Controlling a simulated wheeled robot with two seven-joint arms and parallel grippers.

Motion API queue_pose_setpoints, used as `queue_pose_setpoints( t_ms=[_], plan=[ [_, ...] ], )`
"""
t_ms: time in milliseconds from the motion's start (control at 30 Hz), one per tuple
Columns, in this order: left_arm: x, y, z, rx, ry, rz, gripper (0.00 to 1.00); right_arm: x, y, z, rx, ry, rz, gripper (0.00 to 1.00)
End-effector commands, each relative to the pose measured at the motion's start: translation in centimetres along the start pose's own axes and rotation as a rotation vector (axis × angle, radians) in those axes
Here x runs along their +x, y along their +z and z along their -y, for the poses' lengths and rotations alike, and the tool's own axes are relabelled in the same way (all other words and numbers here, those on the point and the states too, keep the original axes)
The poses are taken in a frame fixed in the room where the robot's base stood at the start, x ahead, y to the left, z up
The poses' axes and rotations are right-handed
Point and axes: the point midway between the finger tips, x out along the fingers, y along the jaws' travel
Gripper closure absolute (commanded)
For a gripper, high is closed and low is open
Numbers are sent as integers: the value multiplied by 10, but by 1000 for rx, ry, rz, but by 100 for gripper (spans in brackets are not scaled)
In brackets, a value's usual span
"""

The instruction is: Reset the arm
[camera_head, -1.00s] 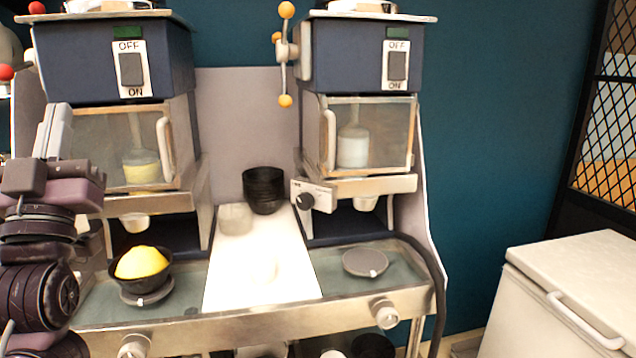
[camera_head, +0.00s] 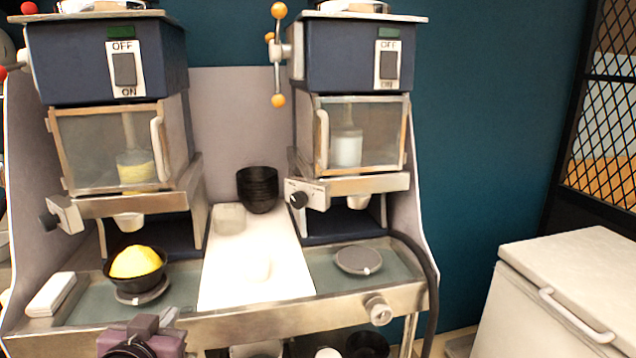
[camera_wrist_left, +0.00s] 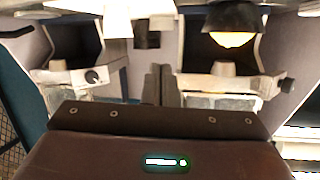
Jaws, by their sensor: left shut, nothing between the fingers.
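My left gripper (camera_head: 150,326) is at the bottom edge of the head view, in front of the counter, mostly cut off. In the left wrist view its fingers (camera_wrist_left: 159,82) are together with nothing between them. The wrist view appears upside down to the scene. A black bowl (camera_head: 154,279) heaped with yellow topping (camera_head: 136,262) stands on a round grey plate at the left station, apart from my gripper. The bowl also shows upside down in the left wrist view (camera_wrist_left: 233,16). My right gripper is not in view.
Two dispensing machines stand behind the counter, with yellow (camera_head: 137,173) and white (camera_head: 346,150) contents. Stacked black bowls (camera_head: 259,190) sit between them. The right round plate (camera_head: 358,260) is empty. A white chest (camera_head: 570,280) stands at the right.

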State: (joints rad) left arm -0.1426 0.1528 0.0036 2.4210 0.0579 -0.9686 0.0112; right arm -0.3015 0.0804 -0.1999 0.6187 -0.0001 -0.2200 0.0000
Motion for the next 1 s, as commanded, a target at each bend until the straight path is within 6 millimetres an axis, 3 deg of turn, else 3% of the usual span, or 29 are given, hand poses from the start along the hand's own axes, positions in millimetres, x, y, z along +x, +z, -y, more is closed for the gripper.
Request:
queue_pose_setpoints(
  t_ms=[33,100,200,400,567,600,867,1000],
  plan=[
    [-5,39,-11,6,25,125,100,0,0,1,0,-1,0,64],
    [-17,85,-24,18,57,284,100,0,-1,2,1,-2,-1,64],
    [-39,139,-39,35,96,477,100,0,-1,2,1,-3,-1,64],
    [-90,213,-59,64,155,778,100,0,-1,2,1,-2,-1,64],
    [-133,255,-70,86,197,981,100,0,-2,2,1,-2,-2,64],
    [-136,266,-72,90,202,1011,100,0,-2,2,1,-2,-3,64],
    [-94,350,-84,93,205,1034,100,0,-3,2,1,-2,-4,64],
    [-78,412,-91,97,209,1056,100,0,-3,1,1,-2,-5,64]
  ],
)
